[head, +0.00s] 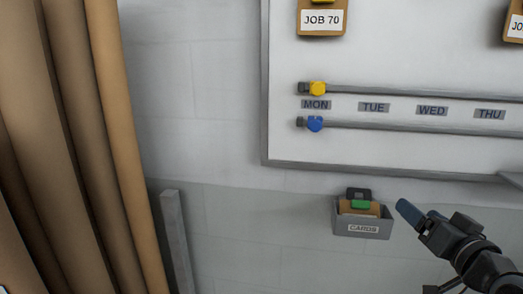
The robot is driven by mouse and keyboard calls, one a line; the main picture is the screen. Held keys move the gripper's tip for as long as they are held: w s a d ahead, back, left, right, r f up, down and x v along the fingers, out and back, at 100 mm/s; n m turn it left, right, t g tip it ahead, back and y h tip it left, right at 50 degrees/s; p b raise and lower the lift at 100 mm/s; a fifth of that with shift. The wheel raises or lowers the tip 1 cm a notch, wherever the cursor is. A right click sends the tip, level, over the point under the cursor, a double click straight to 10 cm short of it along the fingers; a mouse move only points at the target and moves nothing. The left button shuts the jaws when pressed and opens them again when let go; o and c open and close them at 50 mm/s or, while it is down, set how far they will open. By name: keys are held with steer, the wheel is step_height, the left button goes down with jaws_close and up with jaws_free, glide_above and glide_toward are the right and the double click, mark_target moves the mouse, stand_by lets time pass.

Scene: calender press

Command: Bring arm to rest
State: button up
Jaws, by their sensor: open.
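My gripper (410,213) is at the lower right of the head view, at the end of my black arm. It points up and left, with a blue fingertip showing. It is open and no object shows in it. It is to the right of the grey box labelled CARDS (345,229), with a gap between them in the picture. The gap between its fingers is hard to see from this side.
A whiteboard (380,60) carries two rails with a yellow slider (317,88) and a blue slider (315,124) near MON. The card box holds brown cards and a black and green item (360,203). A tan curtain (75,140) hangs at left.

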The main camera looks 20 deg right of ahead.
steer(key=s+a+f+n+g+y, duration=0.1)
steer(key=s+a+f+n+y, duration=0.1)
steer(key=s+a+f, duration=1.15)
steer(key=s+a+r+n+y, duration=0.1)
steer(key=s+a+n, duration=0.2)
steer(key=s, duration=0.6)
steer(key=s+a+r+n+y, duration=0.1)
steer(key=s+a+n+y, duration=0.1)
steer(key=s+a, duration=0.5)
steer(key=shift+s+a+r+n+g, duration=0.35)
steer(key=shift+s+n, duration=0.15)
steer(key=shift+s, duration=0.6)
